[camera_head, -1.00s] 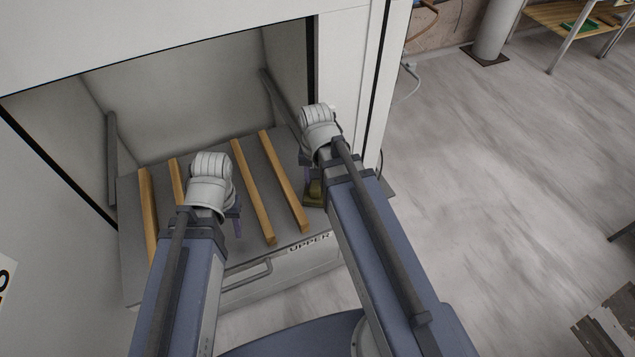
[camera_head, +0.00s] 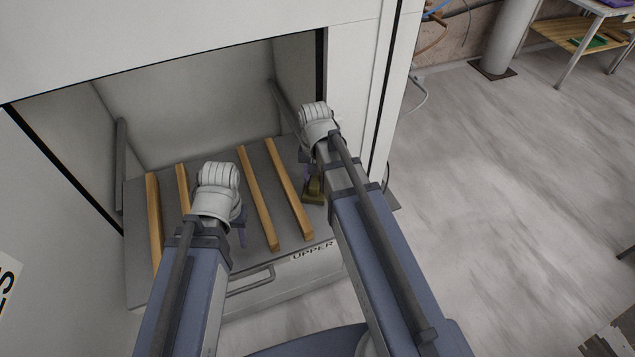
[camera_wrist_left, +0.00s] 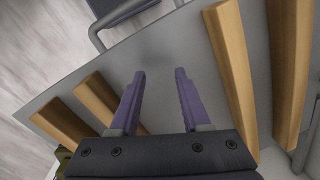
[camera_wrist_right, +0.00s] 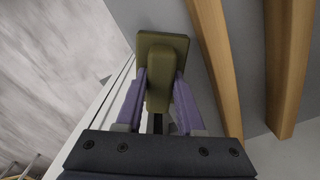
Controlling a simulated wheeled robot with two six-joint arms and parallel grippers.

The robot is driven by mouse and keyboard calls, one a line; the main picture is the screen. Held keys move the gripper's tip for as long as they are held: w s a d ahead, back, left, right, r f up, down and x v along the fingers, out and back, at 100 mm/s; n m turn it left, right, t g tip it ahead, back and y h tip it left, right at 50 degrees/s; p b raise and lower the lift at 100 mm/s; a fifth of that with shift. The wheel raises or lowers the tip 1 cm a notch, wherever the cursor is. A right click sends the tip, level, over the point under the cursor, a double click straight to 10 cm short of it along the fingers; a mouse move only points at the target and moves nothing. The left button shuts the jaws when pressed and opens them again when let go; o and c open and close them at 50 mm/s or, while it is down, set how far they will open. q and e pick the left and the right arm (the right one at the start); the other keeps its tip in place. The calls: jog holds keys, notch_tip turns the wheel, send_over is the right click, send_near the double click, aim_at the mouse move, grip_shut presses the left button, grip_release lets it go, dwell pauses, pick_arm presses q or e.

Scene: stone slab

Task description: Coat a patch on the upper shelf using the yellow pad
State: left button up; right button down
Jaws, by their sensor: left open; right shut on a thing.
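The upper shelf (camera_head: 200,268) is a grey slab with an "UPPER" label on its front and several wooden slats across it. My right gripper (camera_wrist_right: 160,85) is shut on the olive-yellow pad (camera_wrist_right: 178,44), at its handle. The pad (camera_head: 315,196) is over the shelf's right edge, right of the rightmost slat (camera_head: 290,192). I cannot tell whether it touches the surface. My left gripper (camera_wrist_left: 160,78) is open and empty over bare shelf between slats. Its purple fingers show in the head view (camera_head: 241,228). No coated patch is discernible.
The shelf sits in a white cabinet, with its wall (camera_head: 365,90) close to the right of my right arm. A handle (camera_head: 250,281) projects from the shelf front. Open floor (camera_head: 490,200) lies to the right, with a small table (camera_head: 580,35) far back.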

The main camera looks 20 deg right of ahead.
aim_at(297, 144)
jog(key=shift+w, duration=0.85)
jog(key=shift+w+a, duration=0.15)
jog(key=shift+w, duration=1.55)
jog(key=shift+w+a+r, duration=0.1)
jog(key=shift+w, duration=1.5)
jog(key=shift+w+a, duration=0.15)
jog(key=shift+w, duration=1.45)
jog(key=shift+w+a, duration=0.1)
jog(key=shift+w, duration=1.55)
